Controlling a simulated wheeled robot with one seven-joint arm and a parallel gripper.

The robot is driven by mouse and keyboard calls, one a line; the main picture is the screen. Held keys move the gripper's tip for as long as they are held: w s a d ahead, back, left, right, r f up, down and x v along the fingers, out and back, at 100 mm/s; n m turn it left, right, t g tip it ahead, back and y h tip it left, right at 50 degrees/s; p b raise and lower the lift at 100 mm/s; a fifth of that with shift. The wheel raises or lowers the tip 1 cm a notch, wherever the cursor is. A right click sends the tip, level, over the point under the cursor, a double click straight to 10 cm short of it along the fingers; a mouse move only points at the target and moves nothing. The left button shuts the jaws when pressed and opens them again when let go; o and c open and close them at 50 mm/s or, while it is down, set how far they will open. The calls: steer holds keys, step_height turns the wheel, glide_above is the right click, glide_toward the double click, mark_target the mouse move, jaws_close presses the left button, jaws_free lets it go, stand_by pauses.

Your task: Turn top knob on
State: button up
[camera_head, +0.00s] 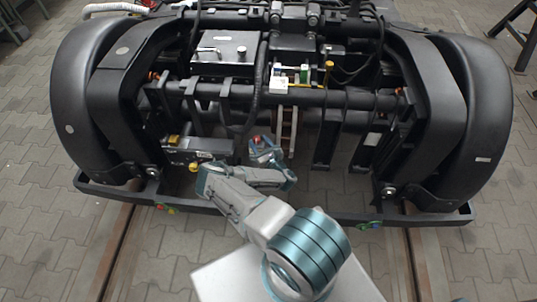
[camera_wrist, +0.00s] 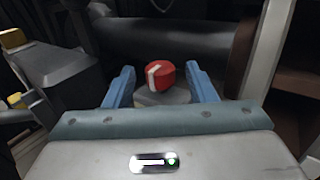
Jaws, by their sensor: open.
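The red knob with a white stripe (camera_wrist: 160,75) sits on a grey round base, between and a little beyond the two blue fingers of my gripper (camera_wrist: 162,88) in the wrist view. The fingers are open, one on each side of the knob, and I see a gap on both sides. In the head view my arm reaches into the middle of the bogie, and my gripper (camera_head: 265,152) is small there, near a small red spot that may be the knob. I cannot tell from these views whether another knob lies below it.
A ladder-like upright (camera_head: 287,130) stands close to the right of my gripper. A grey box with a yellow knob (camera_head: 190,152) is to the left. A dark pipe (camera_wrist: 170,40) runs behind the red knob.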

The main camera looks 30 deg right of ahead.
steer(key=s, duration=1.1)
steer(key=shift+w, duration=0.1)
